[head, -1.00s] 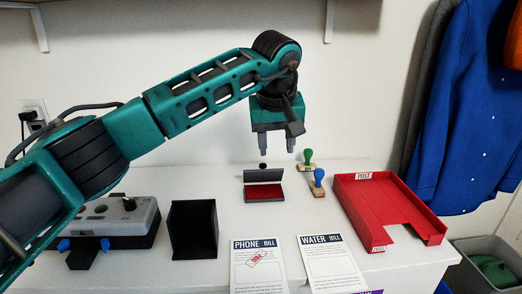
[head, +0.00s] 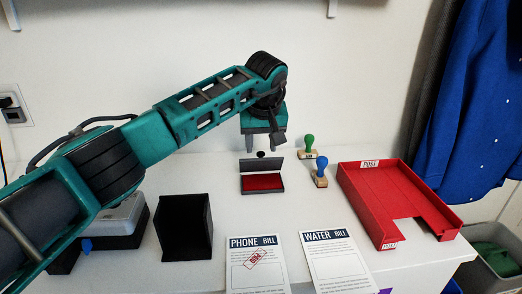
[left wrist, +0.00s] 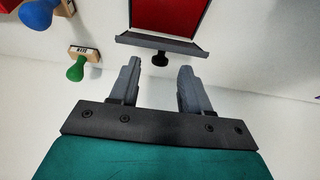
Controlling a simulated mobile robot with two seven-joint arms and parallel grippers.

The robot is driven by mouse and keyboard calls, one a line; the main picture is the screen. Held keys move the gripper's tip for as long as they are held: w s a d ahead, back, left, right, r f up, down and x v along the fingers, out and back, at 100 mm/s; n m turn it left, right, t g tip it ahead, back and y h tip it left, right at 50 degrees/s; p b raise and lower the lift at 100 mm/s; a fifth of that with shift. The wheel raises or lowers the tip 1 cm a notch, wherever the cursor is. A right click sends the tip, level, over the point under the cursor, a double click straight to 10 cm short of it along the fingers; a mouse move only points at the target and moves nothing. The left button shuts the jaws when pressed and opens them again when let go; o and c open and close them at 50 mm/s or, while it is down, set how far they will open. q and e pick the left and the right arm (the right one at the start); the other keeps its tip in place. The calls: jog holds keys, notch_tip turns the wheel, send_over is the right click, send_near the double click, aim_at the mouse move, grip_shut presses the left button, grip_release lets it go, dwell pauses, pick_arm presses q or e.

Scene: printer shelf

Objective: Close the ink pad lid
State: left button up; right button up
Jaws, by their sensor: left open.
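The ink pad (head: 262,184) lies on the white table with its red pad exposed. Its grey lid (head: 262,165) stands raised at the back edge, with a black knob (head: 261,154) on its far side. In the left wrist view, the red pad (left wrist: 168,14), the lid (left wrist: 160,42) and the knob (left wrist: 160,60) also show. My left gripper (head: 264,147) points down behind the lid, open. In the left wrist view, its fingers (left wrist: 161,68) are apart with the knob between their tips' lines, and nothing is held. My right gripper is not in view.
Green-handled (head: 307,146) and blue-handled (head: 320,172) stamps stand right of the pad. A red post tray (head: 398,200) is farther right. A black open box (head: 184,226) is at the left. A phone bill (head: 256,270) and a water bill (head: 338,265) lie in front.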

pick_arm(q)
jog(key=shift+x, duration=1.15)
grip_shut()
